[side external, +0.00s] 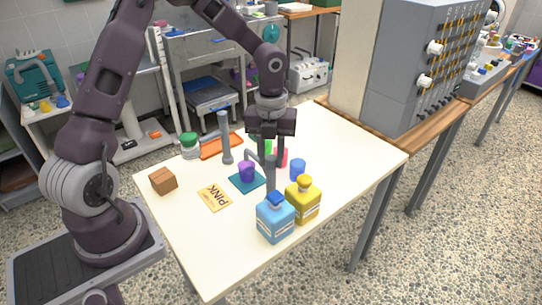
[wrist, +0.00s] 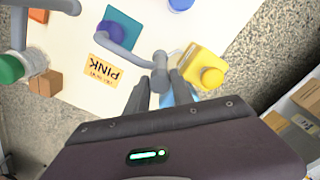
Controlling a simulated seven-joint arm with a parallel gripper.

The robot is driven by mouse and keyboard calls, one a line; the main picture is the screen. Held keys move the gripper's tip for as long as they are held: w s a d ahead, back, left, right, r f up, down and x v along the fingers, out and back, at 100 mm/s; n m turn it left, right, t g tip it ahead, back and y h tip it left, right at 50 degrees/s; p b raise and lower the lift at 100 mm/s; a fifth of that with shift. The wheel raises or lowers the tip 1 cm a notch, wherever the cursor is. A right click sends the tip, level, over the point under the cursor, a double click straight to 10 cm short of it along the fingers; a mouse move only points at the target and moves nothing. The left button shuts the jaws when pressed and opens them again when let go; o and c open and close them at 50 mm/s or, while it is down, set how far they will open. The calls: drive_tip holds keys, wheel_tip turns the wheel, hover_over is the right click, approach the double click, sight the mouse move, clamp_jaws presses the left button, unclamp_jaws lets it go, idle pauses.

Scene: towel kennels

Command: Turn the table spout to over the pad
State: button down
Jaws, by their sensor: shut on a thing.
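The grey table spout (wrist: 135,56) is a bent pipe on an upright post (side external: 270,180). Its arm reaches over toward the teal pad (side external: 240,187), with its outer end close to the purple cup (side external: 246,172) that stands on the pad. In the wrist view the pad (wrist: 125,38) lies partly under the spout's outer end. My gripper (side external: 268,158) is shut on the spout near the post's top; its fingers (wrist: 160,84) show just below the pipe's bend. The exact grip is partly hidden.
A yellow bottle (side external: 302,203) and a blue bottle (side external: 275,220) stand close in front of the post. A blue cup (side external: 298,167) is to the right. A PINK card (side external: 215,197), brown block (side external: 163,181), green-lidded jar (side external: 189,148) and another grey post (side external: 226,145) stand left.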

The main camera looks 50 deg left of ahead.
drive_tip(key=c, duration=1.1)
unclamp_jaws()
wheel_tip(320, 180, up, 7)
drive_tip(key=shift+r, duration=0.1)
drive_tip(key=s+d+r+n+t, duration=0.2)
drive_tip(key=s+r+n, duration=0.2)
drive_tip(key=s+n, duration=0.3)
drive_tip(key=s+d+r+n+t, duration=0.1)
drive_tip(key=s+d+r+n, duration=0.1)
drive_tip(key=s+n, duration=0.6)
drive_tip(key=s+d+r+n+t, duration=0.2)
drive_tip(key=s+r+n, duration=0.3)
drive_tip(key=s+n, duration=0.3)
drive_tip(key=shift+d+r+n+t, duration=0.1)
drive_tip(key=shift+r+n+t, duration=0.1)
drive_tip(key=shift+n, duration=0.85)
drive_tip(key=shift+r+n+t, duration=0.1)
drive_tip(key=shift+r+n, duration=0.05)
drive_tip(key=shift+n, duration=0.9)
